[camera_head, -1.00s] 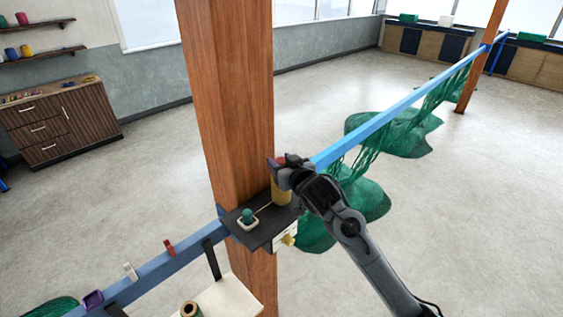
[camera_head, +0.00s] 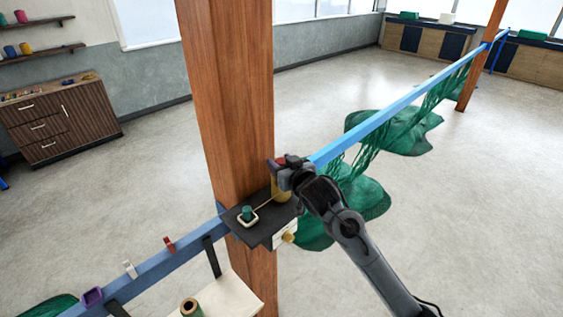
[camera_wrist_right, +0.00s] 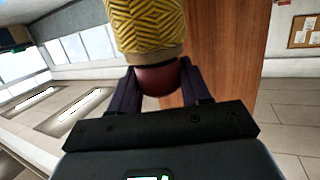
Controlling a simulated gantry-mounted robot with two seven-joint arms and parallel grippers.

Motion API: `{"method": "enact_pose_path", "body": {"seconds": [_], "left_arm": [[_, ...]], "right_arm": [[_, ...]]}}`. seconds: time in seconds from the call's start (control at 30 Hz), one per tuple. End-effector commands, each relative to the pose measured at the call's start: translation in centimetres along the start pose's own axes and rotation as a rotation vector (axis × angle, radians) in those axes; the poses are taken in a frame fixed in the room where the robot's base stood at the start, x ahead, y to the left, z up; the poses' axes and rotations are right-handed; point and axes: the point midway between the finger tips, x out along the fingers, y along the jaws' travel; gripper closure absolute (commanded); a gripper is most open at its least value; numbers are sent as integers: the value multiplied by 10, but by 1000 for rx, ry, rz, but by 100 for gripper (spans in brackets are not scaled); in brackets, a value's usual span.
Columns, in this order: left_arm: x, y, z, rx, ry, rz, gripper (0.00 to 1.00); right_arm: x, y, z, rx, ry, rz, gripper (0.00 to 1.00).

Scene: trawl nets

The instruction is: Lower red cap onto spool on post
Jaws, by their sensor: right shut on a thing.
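My right gripper (camera_head: 280,168) is shut on the red cap (camera_wrist_right: 160,79), which sits between its two dark fingers in the right wrist view. In the head view only a sliver of red shows behind the gripper. The yellow spool (camera_head: 281,190) stands upright on the black shelf by the wooden post (camera_head: 228,100), directly under the gripper. In the right wrist view the wound yellow spool (camera_wrist_right: 148,25) lies right against the cap, with no clear gap. Whether the cap is fully seated cannot be told. My left gripper is not in view.
The black shelf (camera_head: 265,232) also holds a small green spool (camera_head: 247,213) beside the yellow one. A blue rail (camera_head: 400,108) with green netting runs off behind the gripper. A cream board (camera_head: 235,295) with another spool (camera_head: 190,308) lies lower front.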

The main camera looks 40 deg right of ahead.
Motion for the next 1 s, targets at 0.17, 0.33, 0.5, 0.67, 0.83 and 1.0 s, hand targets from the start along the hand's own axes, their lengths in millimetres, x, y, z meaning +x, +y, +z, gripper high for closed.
{"method": "enact_pose_path", "body": {"seconds": [0.17,0.33,0.5,0.67,0.83,1.0], "left_arm": [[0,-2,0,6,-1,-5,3],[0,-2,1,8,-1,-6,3],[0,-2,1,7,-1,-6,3],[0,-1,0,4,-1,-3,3],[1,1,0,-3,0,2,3],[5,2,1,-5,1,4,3]], "right_arm": [[0,0,1,0,0,0,82],[0,0,1,0,0,0,47],[0,0,1,0,0,0,23],[0,0,1,0,0,0,23],[-2,0,1,0,0,-1,23],[-16,0,2,1,1,-1,23]]}}
